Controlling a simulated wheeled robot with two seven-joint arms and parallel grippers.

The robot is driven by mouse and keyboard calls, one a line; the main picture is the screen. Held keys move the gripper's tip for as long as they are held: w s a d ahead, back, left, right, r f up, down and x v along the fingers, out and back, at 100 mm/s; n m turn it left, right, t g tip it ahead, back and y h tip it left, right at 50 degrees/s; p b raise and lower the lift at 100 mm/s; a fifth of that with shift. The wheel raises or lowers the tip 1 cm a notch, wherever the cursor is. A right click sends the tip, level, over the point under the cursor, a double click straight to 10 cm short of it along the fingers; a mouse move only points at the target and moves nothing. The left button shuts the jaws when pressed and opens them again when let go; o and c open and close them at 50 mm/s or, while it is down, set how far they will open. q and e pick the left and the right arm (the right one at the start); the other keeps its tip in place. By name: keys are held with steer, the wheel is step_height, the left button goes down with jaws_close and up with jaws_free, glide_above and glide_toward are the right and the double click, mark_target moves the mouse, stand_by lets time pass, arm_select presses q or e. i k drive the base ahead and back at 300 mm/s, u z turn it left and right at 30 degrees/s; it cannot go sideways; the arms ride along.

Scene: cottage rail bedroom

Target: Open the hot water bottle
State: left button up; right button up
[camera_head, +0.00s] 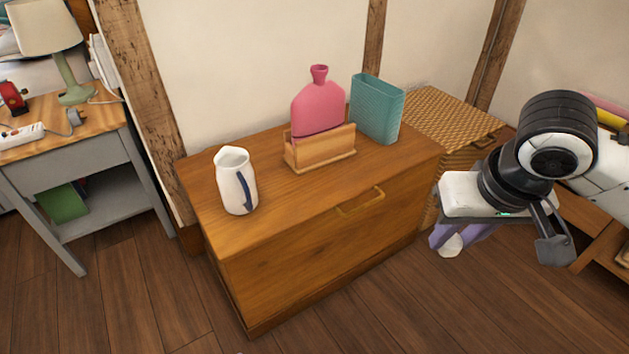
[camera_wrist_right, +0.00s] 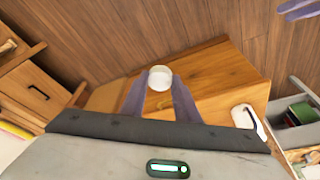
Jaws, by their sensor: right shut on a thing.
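The pink hot water bottle (camera_head: 318,108) stands upright in a wooden holder (camera_head: 320,150) on the wooden chest. Its flared neck points up, and no stopper shows on it. My right gripper (camera_head: 455,242) is right of the chest, well away from the bottle. Its purple fingers are shut on a small white round cap-like piece (camera_head: 451,246), which also shows between the fingertips in the right wrist view (camera_wrist_right: 160,78). Purple fingers, apparently of my left gripper (camera_wrist_right: 300,9), show at the top right edge of that view; their opening is unclear.
On the chest (camera_head: 300,235) stand a white jug (camera_head: 236,182) with a dark handle and a teal ribbed container (camera_head: 376,108). A wicker chest (camera_head: 450,117) is behind at right. A grey bedside table (camera_head: 75,155) with a lamp is left. The chest's front top is clear.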

mark_target(320, 107)
steer(key=z, duration=0.2)
steer(key=k, duration=0.4)
steer(key=u, duration=1.05)
steer(key=i, duration=1.35)
steer(key=z, duration=0.35)
